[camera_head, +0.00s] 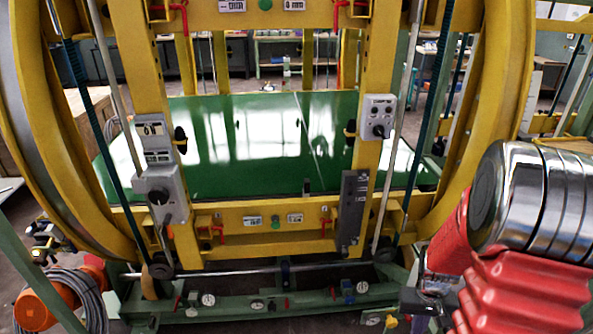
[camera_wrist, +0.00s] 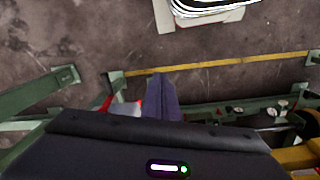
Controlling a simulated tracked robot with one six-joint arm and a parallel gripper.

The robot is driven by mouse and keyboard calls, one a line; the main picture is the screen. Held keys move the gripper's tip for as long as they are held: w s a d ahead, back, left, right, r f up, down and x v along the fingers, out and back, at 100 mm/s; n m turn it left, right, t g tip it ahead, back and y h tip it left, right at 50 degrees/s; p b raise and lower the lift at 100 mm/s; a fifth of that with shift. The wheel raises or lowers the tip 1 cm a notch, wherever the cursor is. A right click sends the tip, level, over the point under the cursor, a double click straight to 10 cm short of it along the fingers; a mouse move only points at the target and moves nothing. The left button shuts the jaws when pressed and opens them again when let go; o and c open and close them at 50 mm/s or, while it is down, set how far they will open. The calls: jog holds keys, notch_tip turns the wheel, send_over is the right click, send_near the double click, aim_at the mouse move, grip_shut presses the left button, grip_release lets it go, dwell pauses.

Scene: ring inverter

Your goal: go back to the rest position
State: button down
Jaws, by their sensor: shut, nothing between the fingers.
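My gripper (camera_wrist: 161,84) shows in the wrist view as two dark fingers side by side, shut with nothing between them. It hangs over the floor beside green frame bars, and I see no contact with them. In the head view my arm, with red bellows and silver metal parts, fills the lower right, and I cannot make out the fingertips there. The ring inverter (camera_head: 275,212) stands in front of me, with large yellow rings, yellow uprights and a green panel (camera_head: 262,135) between them.
A green base beam with gauges (camera_head: 255,306) runs low across the front. A grey control box (camera_head: 377,117) sits on the right upright, another (camera_head: 163,193) on the left. An orange reel (camera_head: 45,304) with cable lies lower left. A yellow floor line (camera_wrist: 220,63) crosses grey floor.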

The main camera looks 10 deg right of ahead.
jog(key=s+a+r+n+t, duration=0.2)
jog(key=s+a+r+t, duration=0.1)
jog(key=a+r, duration=0.8)
jog(key=s+a+r+n+t, duration=0.1)
jog(key=s+a+r+t, duration=0.2)
jog(key=a+r, duration=0.8)
notch_tip(320, 180, up, 7)
jog(key=shift+s+r+n, duration=0.15)
jog(key=shift+s+n, duration=0.25)
jog(key=shift+s, duration=0.3)
jog(key=shift+d, duration=0.1)
